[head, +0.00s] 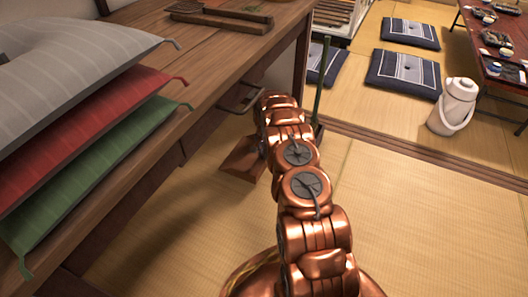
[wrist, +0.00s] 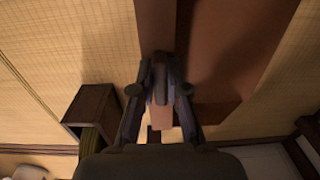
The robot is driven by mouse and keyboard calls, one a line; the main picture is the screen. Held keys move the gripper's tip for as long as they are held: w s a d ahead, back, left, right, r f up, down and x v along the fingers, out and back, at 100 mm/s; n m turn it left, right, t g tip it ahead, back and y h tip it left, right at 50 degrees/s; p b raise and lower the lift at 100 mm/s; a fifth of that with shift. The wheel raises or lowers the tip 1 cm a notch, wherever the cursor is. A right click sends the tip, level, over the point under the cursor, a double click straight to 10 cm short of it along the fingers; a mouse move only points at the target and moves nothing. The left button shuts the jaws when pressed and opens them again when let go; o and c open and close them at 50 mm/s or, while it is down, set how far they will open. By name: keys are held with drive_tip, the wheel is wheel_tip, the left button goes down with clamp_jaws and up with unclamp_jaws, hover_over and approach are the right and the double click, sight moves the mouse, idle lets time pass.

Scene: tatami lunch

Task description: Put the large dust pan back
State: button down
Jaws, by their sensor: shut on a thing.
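The large dust pan (wrist: 240,50) is a reddish-brown, flat-sided piece that fills the upper middle of the wrist view. In the head view, part of the dust pan (head: 243,158) shows left of my arm, low beside the wooden counter. My gripper (wrist: 160,88) is shut on a narrow part of the pan, which shows between and below the fingers. The pan appears to be over the tatami floor; I cannot tell whether it touches it. In the head view, my arm hides the gripper and most of the pan.
A dark wooden box (wrist: 90,118) with a green pole is left of my gripper in the wrist view. The green pole (head: 322,80) stands upright in the head view. The counter (head: 215,75) with stacked cushions (head: 85,130) is on the left.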

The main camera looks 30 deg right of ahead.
sight(264, 160)
wheel_tip(264, 160, down, 2)
drive_tip(key=shift+f+b, duration=0.15)
drive_tip(key=shift+b, duration=0.35)
drive_tip(key=shift+d+f+p, duration=0.1)
drive_tip(key=shift+f+p, duration=0.25)
drive_tip(key=shift+f, duration=1.3)
drive_tip(key=c, duration=1.1)
unclamp_jaws()
drive_tip(key=shift+r, duration=0.15)
drive_tip(key=shift+r, duration=3.6)
drive_tip(key=shift+s, duration=0.1)
drive_tip(key=shift+s, duration=0.1)
